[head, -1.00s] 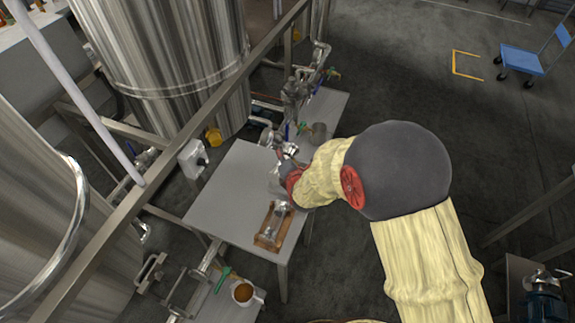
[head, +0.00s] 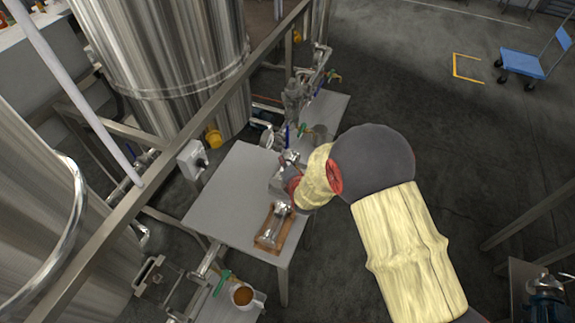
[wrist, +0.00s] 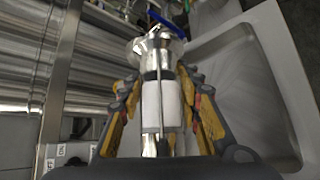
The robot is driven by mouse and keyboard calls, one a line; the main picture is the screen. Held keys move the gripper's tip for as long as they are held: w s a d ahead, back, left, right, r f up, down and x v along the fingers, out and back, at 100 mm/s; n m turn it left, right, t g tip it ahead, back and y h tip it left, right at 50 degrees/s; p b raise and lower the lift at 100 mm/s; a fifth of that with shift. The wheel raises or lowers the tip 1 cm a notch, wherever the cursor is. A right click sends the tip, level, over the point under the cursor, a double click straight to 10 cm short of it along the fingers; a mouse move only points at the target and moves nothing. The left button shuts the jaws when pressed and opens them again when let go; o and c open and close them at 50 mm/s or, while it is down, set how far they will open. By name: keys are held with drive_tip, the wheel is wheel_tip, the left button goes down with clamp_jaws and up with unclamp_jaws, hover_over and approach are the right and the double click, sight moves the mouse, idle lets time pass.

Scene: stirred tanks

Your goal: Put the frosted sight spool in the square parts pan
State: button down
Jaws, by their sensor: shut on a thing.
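The frosted sight spool (wrist: 163,103) is in my gripper (wrist: 162,90), a pale sleeve between metal ends, upright in the wrist view. The yellow and black fingers close on it from both sides. The square parts pan (wrist: 225,35) is the grey, shallow-walled tray to the right of the spool in the wrist view. The spool appears beside the pan's left wall in the picture; its height above the table is unclear. In the head view my gripper (head: 287,172) is over the table's right side, and my arm hides most of the spool and pan.
A wooden tray (head: 263,243) with a metal fitting lies near the front of the grey table (head: 222,205). Pipes and valves (head: 294,95) stand behind, with a blue handle (wrist: 165,22) close beyond the spool. The table's left part is clear.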

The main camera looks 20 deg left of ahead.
drive_tip(key=shift+f+b, duration=0.35)
drive_tip(key=c, duration=1.3)
unclamp_jaws()
drive_tip(key=shift+o, duration=0.2)
drive_tip(key=shift+s+r+p, duration=0.1)
drive_tip(key=shift+r+p, duration=0.45)
drive_tip(key=shift+r, duration=0.05)
drive_tip(key=p+v, duration=0.1)
drive_tip(key=v, duration=1)
drive_tip(key=shift+s+d, duration=0.2)
drive_tip(key=shift+s, duration=0.15)
